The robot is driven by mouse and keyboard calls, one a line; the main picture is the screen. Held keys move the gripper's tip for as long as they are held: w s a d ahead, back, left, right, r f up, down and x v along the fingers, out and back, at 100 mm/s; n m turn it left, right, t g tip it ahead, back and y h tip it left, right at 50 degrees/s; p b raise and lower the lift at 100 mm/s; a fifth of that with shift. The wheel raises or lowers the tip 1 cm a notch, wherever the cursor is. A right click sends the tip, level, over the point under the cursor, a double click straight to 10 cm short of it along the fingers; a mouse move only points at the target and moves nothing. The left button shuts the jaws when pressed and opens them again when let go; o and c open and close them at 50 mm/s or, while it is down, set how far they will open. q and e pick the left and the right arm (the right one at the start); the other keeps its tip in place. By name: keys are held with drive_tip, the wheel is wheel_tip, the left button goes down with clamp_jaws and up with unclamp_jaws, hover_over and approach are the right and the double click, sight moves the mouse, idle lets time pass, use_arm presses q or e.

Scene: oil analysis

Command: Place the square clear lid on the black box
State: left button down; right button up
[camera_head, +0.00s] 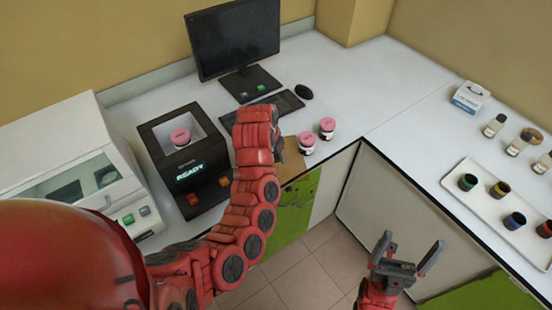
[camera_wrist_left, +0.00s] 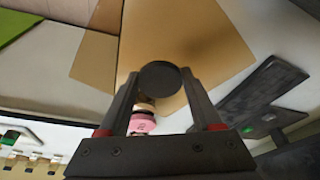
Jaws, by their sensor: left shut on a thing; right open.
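The black box (camera_head: 152,137) stands on the left counter with a lit READY panel. Its top is open and a pink-capped jar (camera_head: 181,136) sits inside. My left gripper (camera_head: 278,145) is to the right of the box, mostly hidden behind my own arm. In the left wrist view its fingers close on a round dark knob (camera_wrist_left: 160,77). A tan-tinted, see-through square sheet, which looks like the lid (camera_wrist_left: 205,45), spreads around the knob. Part of it shows in the head view (camera_head: 296,186) below the gripper. My right gripper (camera_head: 408,252) is open and empty over the floor.
Two pink-capped jars (camera_head: 327,128) stand at the counter edge by my left gripper. A monitor (camera_head: 235,38), keyboard and mouse are behind. A white machine (camera_head: 60,160) is left of the box. A tray (camera_head: 483,208) of small jars lies on the right counter.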

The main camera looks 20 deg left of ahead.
use_arm(q)
wheel_tip(320, 180, down, 4)
drive_tip(key=shift+r+p, duration=0.1)
drive_tip(key=shift+p, duration=0.8)
drive_tip(key=shift+f, duration=0.25)
drive_tip(key=shift+w, duration=0.1)
drive_tip(key=shift+f, duration=0.15)
drive_tip(key=shift+c, duration=0.3)
unclamp_jaws()
